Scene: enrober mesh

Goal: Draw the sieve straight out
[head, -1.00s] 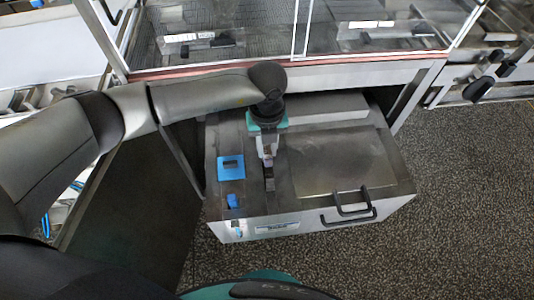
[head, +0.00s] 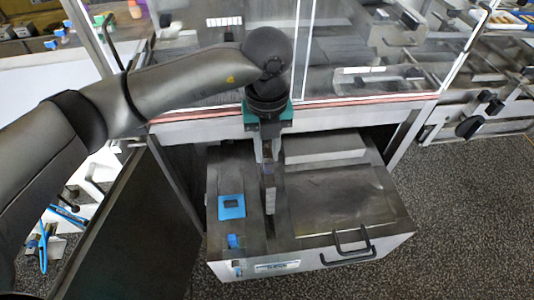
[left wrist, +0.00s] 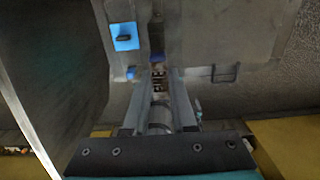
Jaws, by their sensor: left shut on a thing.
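My left gripper (head: 268,158) hangs from above over the grey box-shaped unit. It is shut on a narrow upright piece, which I take to be the sieve (head: 269,200). Its grey and dark length runs from the fingertips down to the top of the unit (head: 335,205). Whether its lower end is still inside the opening I cannot tell. In the left wrist view the two fingers (left wrist: 159,82) close around a small dark part, and the rest of the sieve is hard to make out. My right gripper is not in view.
A blue square (head: 231,207) and a small blue part (head: 234,241) lie left of the sieve on the unit's top. A black handle (head: 347,246) is on the front right. Above is a glazed cabinet with a red-edged rail (head: 370,101). A dark panel (head: 130,230) stands at left.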

